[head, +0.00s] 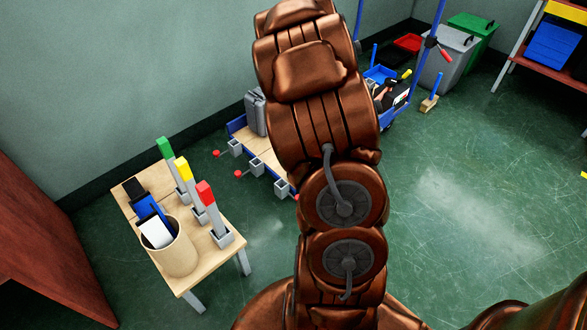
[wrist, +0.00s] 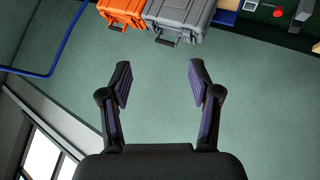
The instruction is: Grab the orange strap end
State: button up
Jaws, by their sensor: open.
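I cannot make out an orange strap end in either view. My gripper (wrist: 160,82) is open in the wrist view, with two dark fingers with purple pads spread apart and nothing between them. An orange case (wrist: 122,12) and a grey case (wrist: 181,14) stand side by side beyond the fingertips, at the top edge of the wrist view and partly cut off. The grey case also shows in the head view (head: 256,110), left of my arm. My arm fills the middle of the head view and hides what lies behind it; my gripper is out of sight there.
A wooden table (head: 206,262) with a beige bin (head: 176,256) and green, yellow and red-topped posts stands at left. A blue-edged cart (head: 240,128) with red knobs is behind. Grey (head: 446,62) and green (head: 474,32) bins stand at back right.

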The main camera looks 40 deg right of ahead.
notch_tip(320, 180, down, 29)
jog(key=s+d+n+t+y+b, duration=0.1)
jog(key=t+y+b, duration=0.6)
jog(key=b, duration=0.8)
jog(key=shift+t+h, duration=0.3)
jog(key=shift+t, duration=0.5)
jog(key=shift+w+d+f+b, duration=0.15)
jog(key=shift+w+b, duration=0.8)
jog(key=shift+w, duration=1)
jog(key=shift+w+f+b, duration=0.25)
jog(key=shift+w+b, duration=0.7)
jog(key=shift+w, duration=0.95)
grip_shut()
